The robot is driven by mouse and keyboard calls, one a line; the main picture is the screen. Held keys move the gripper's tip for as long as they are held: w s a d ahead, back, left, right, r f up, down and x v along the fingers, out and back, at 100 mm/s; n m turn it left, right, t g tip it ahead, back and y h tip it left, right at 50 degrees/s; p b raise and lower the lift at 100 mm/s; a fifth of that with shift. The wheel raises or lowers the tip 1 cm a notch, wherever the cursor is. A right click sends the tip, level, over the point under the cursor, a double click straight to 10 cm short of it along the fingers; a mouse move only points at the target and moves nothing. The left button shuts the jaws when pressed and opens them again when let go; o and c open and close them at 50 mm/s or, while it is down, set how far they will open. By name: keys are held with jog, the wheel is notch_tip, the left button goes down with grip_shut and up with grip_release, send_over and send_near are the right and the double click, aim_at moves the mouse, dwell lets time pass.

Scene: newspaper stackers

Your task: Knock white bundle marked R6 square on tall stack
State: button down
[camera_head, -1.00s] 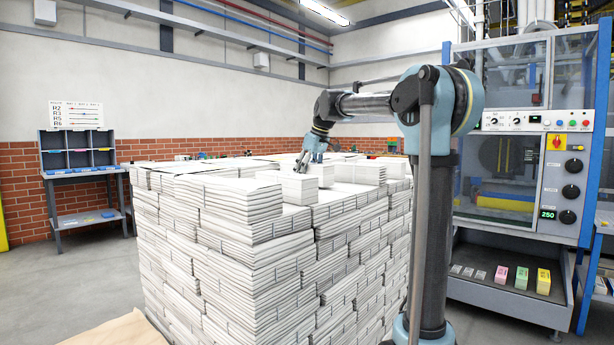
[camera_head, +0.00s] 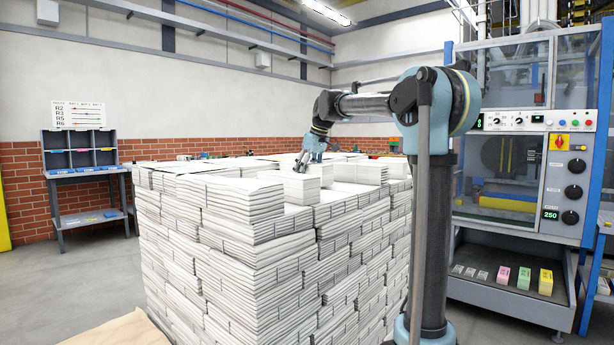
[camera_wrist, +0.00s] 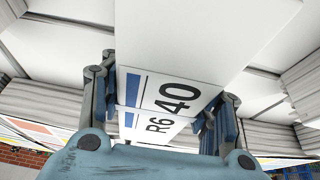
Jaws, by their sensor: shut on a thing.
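A white bundle (camera_head: 290,187) sits on top of the tall stack (camera_head: 255,275), near the front of its upper layer. In the wrist view the label "R6 40" with a blue bar shows on a white bundle (camera_wrist: 200,35) between the fingers. My gripper (camera_head: 303,163) points down at the bundle's top in the head view. In the wrist view my gripper (camera_wrist: 168,80) has one finger on each side of the labelled part and is shut on the bundle. The fingertips' contact is partly hidden.
More white bundles (camera_head: 358,173) lie beside and behind on the stack top. A shelf desk (camera_head: 80,160) stands at the left against the brick wall. A machine cabinet (camera_head: 530,140) stands at the right. Grey floor (camera_head: 60,270) is clear at the left.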

jog(key=shift+w+a+r, duration=0.1)
jog(key=shift+w+a, duration=0.5)
jog(key=shift+a, duration=0.2)
dwell(1.4)
jog(key=shift+d, duration=0.1)
jog(key=shift+s+d, duration=1.1)
jog(key=shift+d, duration=0.25)
jog(key=shift+r, duration=2.95)
